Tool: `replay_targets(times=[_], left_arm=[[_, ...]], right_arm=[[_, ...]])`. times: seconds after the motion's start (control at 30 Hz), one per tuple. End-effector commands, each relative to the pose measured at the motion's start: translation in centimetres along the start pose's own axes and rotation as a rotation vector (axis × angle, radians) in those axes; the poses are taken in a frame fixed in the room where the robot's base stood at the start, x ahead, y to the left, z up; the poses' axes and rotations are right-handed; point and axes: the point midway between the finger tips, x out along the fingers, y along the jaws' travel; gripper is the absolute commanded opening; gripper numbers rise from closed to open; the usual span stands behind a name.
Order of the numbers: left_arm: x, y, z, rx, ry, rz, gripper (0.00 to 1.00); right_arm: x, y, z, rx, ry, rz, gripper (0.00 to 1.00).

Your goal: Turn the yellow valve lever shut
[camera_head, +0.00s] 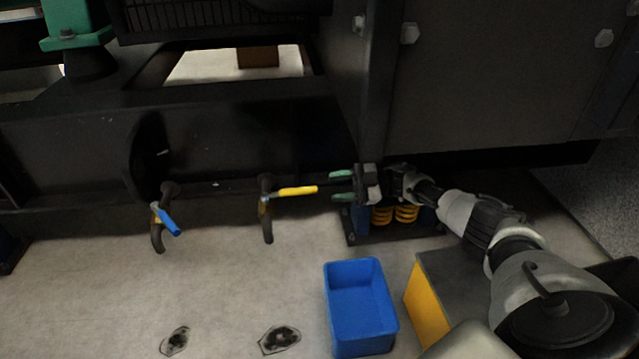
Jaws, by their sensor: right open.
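The yellow valve lever (297,191) sticks out to the right, roughly level, from a dark pipe valve with a spout bent downward (267,222). My right gripper (340,186) comes in from the right with its green-tipped fingers apart, one above the other. It is open and empty, a short way right of the lever's free end, with a gap between them. My left gripper is not in view.
A second valve with a blue lever (169,222) hangs to the left. A blue bin (361,308) stands on the floor below my right gripper. Yellow springs (395,214) sit behind my right arm. Dark stains (279,340) mark the floor.

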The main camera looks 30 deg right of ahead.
Motion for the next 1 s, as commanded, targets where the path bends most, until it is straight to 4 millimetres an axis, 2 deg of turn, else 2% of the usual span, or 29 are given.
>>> replay_targets(times=[0.1,0.3,1.0], left_arm=[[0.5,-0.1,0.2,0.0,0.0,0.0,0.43],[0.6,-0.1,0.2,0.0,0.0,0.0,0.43],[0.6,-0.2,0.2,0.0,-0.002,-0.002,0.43]], right_arm=[[-2.1,0.1,0.0,0.001,-0.003,0.002,0.45],[-3.8,0.0,0.0,0.0,-0.001,-0.001,0.45],[-3.9,-0.1,0.0,0.0,0.0,-0.001,0.45]])
